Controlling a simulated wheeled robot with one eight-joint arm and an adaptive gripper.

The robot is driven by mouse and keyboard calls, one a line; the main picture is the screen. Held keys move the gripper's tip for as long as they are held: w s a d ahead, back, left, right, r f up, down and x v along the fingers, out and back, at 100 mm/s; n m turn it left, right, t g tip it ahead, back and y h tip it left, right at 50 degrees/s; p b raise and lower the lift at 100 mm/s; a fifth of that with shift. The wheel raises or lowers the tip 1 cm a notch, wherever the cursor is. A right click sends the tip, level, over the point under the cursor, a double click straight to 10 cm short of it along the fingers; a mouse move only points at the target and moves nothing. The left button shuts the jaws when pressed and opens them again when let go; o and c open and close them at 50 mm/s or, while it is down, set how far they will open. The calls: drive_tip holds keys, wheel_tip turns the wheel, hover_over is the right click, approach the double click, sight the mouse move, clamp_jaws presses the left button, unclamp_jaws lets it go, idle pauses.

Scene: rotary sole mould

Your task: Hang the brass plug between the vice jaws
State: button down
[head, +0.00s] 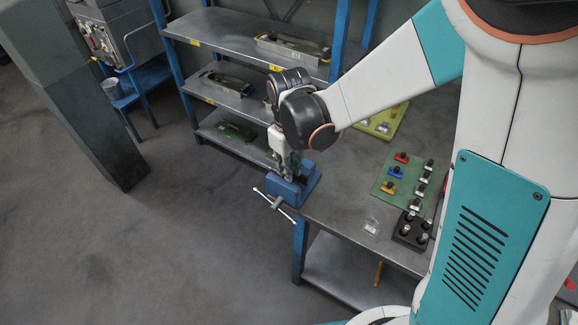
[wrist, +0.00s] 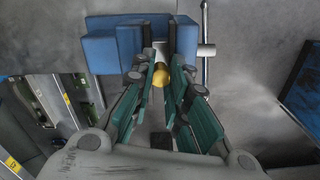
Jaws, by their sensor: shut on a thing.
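The blue bench vice (head: 287,190) sits at the left corner of the workbench, and its blue body (wrist: 112,46) fills the upper part of the wrist view. My gripper (head: 287,160) points down just above the vice. In the wrist view my gripper (wrist: 166,84) has its green-padded fingers shut on the brass plug (wrist: 160,76). The plug's yellow end shows between the fingertips, with a pale grey piece beyond it at the gap between the vice jaws. I cannot tell whether the plug touches the jaws. The head view hides the plug behind the gripper.
The vice's bar handle (head: 275,204) sticks out at the front left. A green board (head: 388,187) with coloured clips and a black block (head: 412,231) lie right on the bench. A blue-framed shelf (head: 222,28) stands behind.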

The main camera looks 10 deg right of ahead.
drive_tip(key=c, duration=1.5)
unclamp_jaws()
drive_tip(key=shift+f, duration=0.25)
drive_tip(key=shift+r, duration=0.1)
drive_tip(key=o, duration=0.6)
drive_tip(key=shift+r, duration=0.1)
drive_tip(key=shift+r+p, duration=2.75)
drive_tip(key=shift+r, duration=1.2)
